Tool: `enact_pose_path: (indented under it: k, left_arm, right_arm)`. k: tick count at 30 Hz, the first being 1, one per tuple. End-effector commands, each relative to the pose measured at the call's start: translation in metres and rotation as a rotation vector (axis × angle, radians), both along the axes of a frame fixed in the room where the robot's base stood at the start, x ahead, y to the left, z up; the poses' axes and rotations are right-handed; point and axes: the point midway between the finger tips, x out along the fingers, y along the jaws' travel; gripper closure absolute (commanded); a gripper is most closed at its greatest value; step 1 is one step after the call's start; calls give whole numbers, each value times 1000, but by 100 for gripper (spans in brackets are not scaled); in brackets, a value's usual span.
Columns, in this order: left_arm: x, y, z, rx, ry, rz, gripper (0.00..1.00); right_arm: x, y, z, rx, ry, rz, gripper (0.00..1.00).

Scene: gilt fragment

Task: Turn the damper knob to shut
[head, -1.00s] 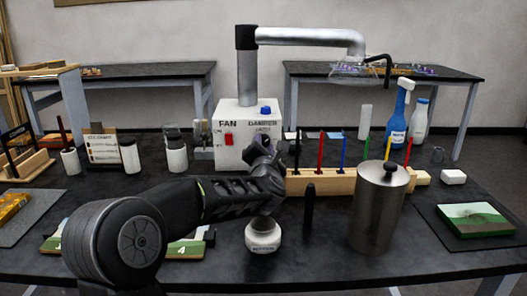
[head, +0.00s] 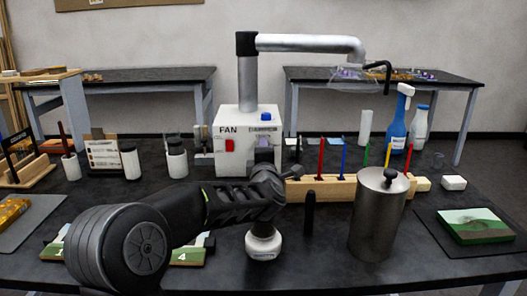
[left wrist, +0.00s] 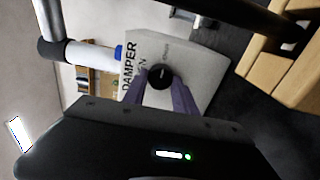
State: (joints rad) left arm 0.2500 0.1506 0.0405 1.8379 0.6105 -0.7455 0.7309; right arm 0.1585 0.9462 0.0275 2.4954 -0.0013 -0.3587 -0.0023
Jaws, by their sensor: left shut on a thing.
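The white fan box (head: 240,168) stands mid-table in the head view, with a red switch (head: 229,146) and the DAMPER label on its front. My left gripper (head: 265,156) reaches to the right part of that front, and its wrist hides the knob there. In the left wrist view, the round black damper knob (left wrist: 160,76) sits on the box face (left wrist: 192,72) near the words DAMPER and OPEN. The two purple fingers of my left gripper (left wrist: 160,84) are closed on either side of the knob. My right gripper is not in view.
A metal canister (head: 377,222) stands right of my left arm, and a wooden block (head: 322,190) with coloured sticks lies behind it. A white jar (head: 263,244) stands under my wrist. A silver duct (head: 310,41) rises from the box.

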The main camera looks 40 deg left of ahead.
Motion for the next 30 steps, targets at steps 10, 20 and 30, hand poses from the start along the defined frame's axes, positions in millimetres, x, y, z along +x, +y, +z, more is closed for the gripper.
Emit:
enact_pose_path:
  k: [10,20,30]
  left_arm:
    - [0,-1,-1,25,20,-2,100]
    - [0,-1,-1,24,20,-1,55]
    - [0,0,0,23,18,0,45]
  right_arm:
    - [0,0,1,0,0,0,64]
    - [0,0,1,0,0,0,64]
    - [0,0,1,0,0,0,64]
